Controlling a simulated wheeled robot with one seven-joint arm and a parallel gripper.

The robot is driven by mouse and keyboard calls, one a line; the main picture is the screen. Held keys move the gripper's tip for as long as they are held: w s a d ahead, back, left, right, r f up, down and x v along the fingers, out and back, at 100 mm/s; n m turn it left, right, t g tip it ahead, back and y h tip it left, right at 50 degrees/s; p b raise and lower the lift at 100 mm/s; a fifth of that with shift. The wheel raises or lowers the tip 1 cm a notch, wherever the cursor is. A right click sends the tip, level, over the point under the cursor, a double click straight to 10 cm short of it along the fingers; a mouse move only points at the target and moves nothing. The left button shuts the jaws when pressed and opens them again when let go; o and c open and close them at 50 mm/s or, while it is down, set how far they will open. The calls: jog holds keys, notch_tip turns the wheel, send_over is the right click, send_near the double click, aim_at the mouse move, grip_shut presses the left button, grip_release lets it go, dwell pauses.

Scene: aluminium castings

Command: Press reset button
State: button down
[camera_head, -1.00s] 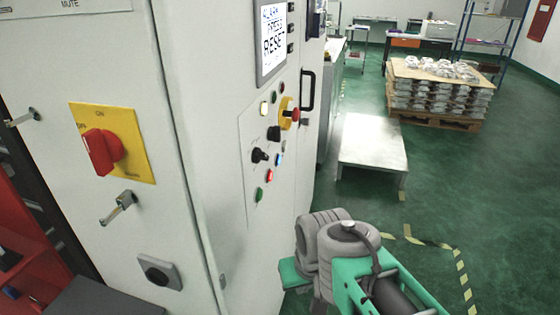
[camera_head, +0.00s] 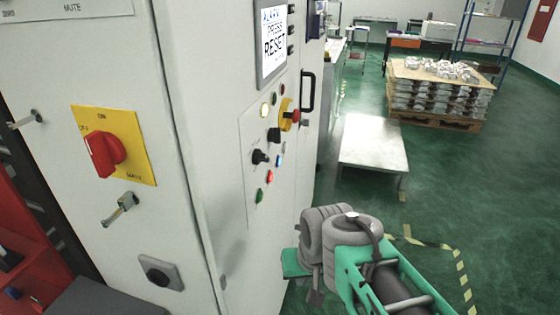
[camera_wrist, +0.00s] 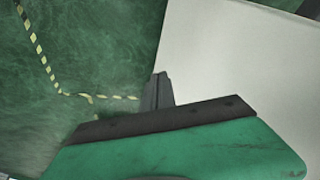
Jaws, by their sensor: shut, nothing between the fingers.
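The control panel (camera_head: 252,200) is on the side face of a pale cabinet. It carries several small buttons and knobs: a red emergency stop on a yellow base (camera_head: 288,115), black knobs, and a blue-lit button (camera_head: 279,160). A red button (camera_head: 270,177) and a green button (camera_head: 259,195) sit low on it. I cannot read which button is reset. The screen (camera_head: 272,42) above reads "ALARM PRESS RESET". My gripper shows in the wrist view (camera_wrist: 158,88), its fingers shut and empty, apart from the panel. In the head view my arm is right of and below the panel, with the fingertips unclear.
A red rotary switch on a yellow plate (camera_head: 103,155) and a key-like handle (camera_head: 120,209) stick out of the cabinet's front. A black door handle (camera_head: 307,91) is beyond the panel. A low metal table (camera_head: 373,150) and a pallet of castings (camera_head: 440,90) stand behind. Green floor lies open at right.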

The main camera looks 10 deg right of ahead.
jog(key=w+d+r+m+t+y+p, duration=0.1)
jog(key=w+d+r+m+t+p, duration=0.15)
jog(key=w+d+m, duration=0.5)
jog(key=w+d+r+m+t+p, duration=0.2)
jog(key=w+d+r+m+p, duration=0.15)
jog(key=w+d+m, duration=0.4)
jog(key=s+d+r+m+t+h+p, duration=0.1)
jog(key=s+d+r+m+t, duration=0.1)
jog(key=d+m, duration=0.5)
jog(key=s+d+r+m+t+h+p, duration=0.1)
jog(key=d+r+m+t, duration=0.3)
jog(key=d, duration=1.2)
notch_tip(320, 180, up, 2)
jog(key=s+m, duration=0.1)
jog(key=m, duration=0.3)
jog(key=shift+s+d+h+p, duration=0.15)
jog(key=shift+d+h+p, duration=0.15)
jog(key=shift+h, duration=0.1)
jog(key=shift+t, duration=0.25)
